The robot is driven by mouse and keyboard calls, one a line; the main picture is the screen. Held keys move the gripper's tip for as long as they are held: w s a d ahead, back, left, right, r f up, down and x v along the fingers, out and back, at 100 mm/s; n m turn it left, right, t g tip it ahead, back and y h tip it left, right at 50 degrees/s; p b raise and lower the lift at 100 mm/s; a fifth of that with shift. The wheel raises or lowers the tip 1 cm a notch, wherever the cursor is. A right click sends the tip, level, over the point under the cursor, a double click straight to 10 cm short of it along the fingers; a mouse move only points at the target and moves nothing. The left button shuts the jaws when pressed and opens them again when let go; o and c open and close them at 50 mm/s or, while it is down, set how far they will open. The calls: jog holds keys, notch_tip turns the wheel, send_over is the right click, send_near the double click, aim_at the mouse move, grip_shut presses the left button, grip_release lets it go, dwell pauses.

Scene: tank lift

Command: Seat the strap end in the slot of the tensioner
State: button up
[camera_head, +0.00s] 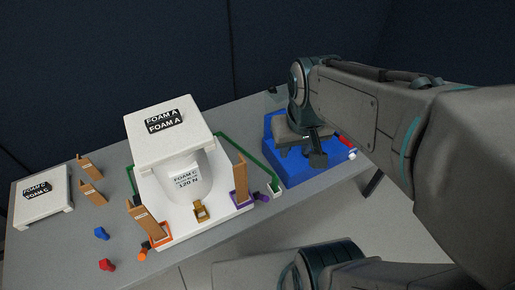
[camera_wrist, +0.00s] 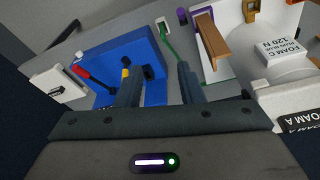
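The green strap (camera_head: 250,160) runs along the right side of the white tank-like body (camera_head: 225,190). Its near end meets a small green-and-white piece (camera_head: 275,187) at the table's front edge. In the wrist view the strap (camera_wrist: 170,43) passes close to my right finger's tip; I cannot tell if they touch. A blue block (camera_head: 290,172), possibly the tensioner, stands right of the strap. In the wrist view the block (camera_wrist: 110,55) has a dark opening and a yellow part. My gripper (camera_head: 317,157) is above the block, its fingers (camera_wrist: 158,69) apart with nothing seen between them. The slot is not clearly visible.
A white FOAM A block (camera_head: 170,142) tops the tank-like body. Orange (camera_head: 160,234), brown (camera_head: 201,212) and purple (camera_head: 240,198) brackets line its front. A FOAM C block (camera_head: 42,205) and loose blue and red pieces lie left.

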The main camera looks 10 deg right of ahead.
aim_at(276, 176)
jog(key=w+f+n+g+b, duration=0.1)
jog(key=w+f+n+b, duration=0.1)
jog(key=w+f+b, duration=0.55)
jog(key=w+f+n+g+b, duration=0.1)
jog(key=w+f+b, duration=0.25)
jog(key=f, duration=1.15)
jog(key=f+b, duration=0.1)
jog(key=f, duration=0.4)
jog(key=f+b, duration=0.1)
jog(key=f, duration=0.3)
jog(key=shift+w+f, duration=0.2)
jog(key=shift+w, duration=0.2)
grip_shut()
